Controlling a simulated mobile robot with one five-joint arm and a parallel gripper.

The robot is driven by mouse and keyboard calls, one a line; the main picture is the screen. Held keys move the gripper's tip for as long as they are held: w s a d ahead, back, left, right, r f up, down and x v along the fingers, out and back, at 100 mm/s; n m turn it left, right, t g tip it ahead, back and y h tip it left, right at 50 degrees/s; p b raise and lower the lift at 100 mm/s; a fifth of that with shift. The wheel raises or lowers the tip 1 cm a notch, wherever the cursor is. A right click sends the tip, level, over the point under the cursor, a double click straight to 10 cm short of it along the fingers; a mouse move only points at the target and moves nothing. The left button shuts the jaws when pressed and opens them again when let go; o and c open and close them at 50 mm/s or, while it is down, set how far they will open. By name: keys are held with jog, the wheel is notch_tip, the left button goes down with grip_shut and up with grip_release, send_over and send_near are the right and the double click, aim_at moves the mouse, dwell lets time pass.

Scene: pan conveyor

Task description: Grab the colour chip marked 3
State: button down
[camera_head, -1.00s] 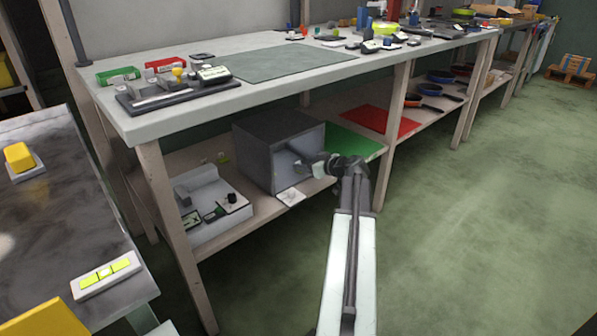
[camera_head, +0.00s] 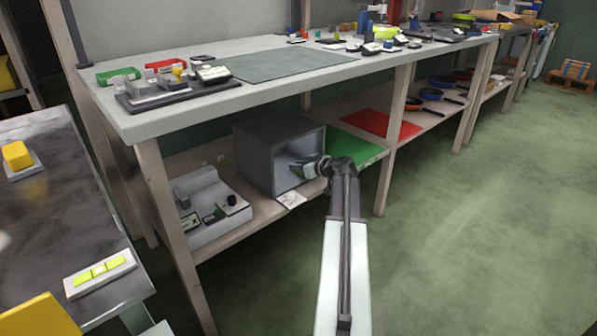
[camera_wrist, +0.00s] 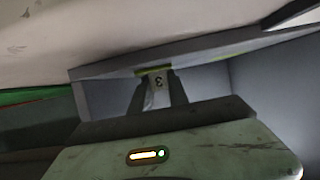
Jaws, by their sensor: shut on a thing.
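The colour chip marked 3 (camera_wrist: 158,83) shows in the wrist view as a small pale piece with a dark 3 and a yellow-green edge. It sits between the two fingers of my gripper (camera_wrist: 157,90), which is shut on it. In the head view my gripper (camera_head: 306,168) is at the open front of a grey box (camera_head: 262,150) on the lower shelf. The chip cannot be made out in the head view. The wrist view shows grey box walls around the fingers.
A white card (camera_head: 291,200) lies at the shelf edge before the box. A green mat (camera_head: 362,151) and a red mat (camera_head: 383,124) lie to the right. A white device (camera_head: 210,205) stands left of the box. The workbench top (camera_head: 190,112) overhangs the shelf. The floor at right is clear.

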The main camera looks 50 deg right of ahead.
jog(key=r+p, duration=0.4)
jog(key=shift+s+a+r, duration=0.1)
jog(key=shift+s, duration=0.2)
jog(key=s+a, duration=0.2)
jog(key=s, duration=0.5)
jog(key=s+a+p, duration=0.1)
jog(key=s+a, duration=0.2)
jog(key=s, duration=0.4)
jog(key=shift+s+r, duration=0.3)
jog(key=shift+r, duration=0.1)
